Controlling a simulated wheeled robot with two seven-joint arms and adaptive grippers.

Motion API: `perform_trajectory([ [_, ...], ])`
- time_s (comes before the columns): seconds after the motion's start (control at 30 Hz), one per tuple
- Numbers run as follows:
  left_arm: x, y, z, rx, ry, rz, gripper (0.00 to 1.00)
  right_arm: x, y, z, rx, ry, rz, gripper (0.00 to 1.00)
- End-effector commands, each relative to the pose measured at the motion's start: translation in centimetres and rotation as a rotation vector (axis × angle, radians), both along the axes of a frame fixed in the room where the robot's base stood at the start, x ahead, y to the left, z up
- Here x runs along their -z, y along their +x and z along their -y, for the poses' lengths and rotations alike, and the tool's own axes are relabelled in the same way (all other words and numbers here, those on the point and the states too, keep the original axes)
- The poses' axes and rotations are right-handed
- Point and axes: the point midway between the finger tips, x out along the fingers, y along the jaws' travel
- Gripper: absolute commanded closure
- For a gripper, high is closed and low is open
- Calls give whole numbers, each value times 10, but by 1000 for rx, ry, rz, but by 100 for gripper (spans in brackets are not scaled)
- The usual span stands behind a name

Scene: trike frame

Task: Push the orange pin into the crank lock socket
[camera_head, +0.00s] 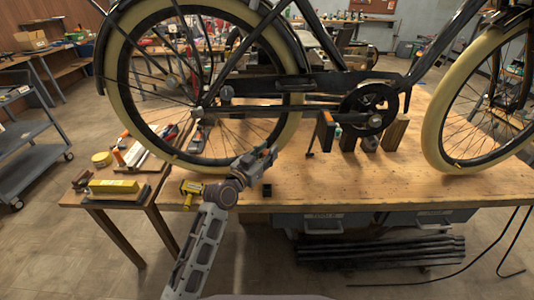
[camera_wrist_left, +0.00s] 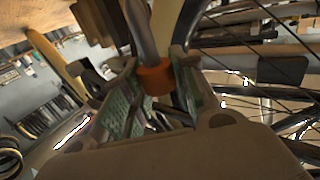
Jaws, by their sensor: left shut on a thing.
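My left gripper (camera_head: 260,163) is at the front edge of the workbench, in front of the bicycle's rear wheel. In the left wrist view its green-padded fingers (camera_wrist_left: 158,95) are shut on the orange pin (camera_wrist_left: 155,78), an orange collar with a grey rod. The pin cannot be made out in the head view. The black crank (camera_head: 372,108) is on the bicycle, to the right of and above the gripper, and apart from it. I cannot pick out the lock socket. My right gripper is not in view.
The bicycle's rear wheel (camera_head: 120,70) and front wheel (camera_head: 432,130) stand above the wooden workbench (camera_head: 330,185). Wooden and dark blocks (camera_head: 395,133) stand below the crank. A yellow tool (camera_head: 190,188) lies left of my gripper. The bench's front right is mostly clear.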

Motion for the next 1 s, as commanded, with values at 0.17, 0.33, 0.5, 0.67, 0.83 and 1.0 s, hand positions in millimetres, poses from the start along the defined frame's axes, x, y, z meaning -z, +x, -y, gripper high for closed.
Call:
perform_trajectory([
  [0.17,-6,0,0,0,0,1,96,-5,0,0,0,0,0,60],
  [0.33,-10,0,0,0,0,1,96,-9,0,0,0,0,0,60],
  [0.5,-14,0,0,0,0,1,96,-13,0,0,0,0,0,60],
  [0.67,-18,0,0,0,0,1,96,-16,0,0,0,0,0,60],
  [0.83,-22,0,0,0,0,1,96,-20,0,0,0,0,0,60],
  [1.0,-26,0,0,0,-1,1,96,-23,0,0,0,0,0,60],
])
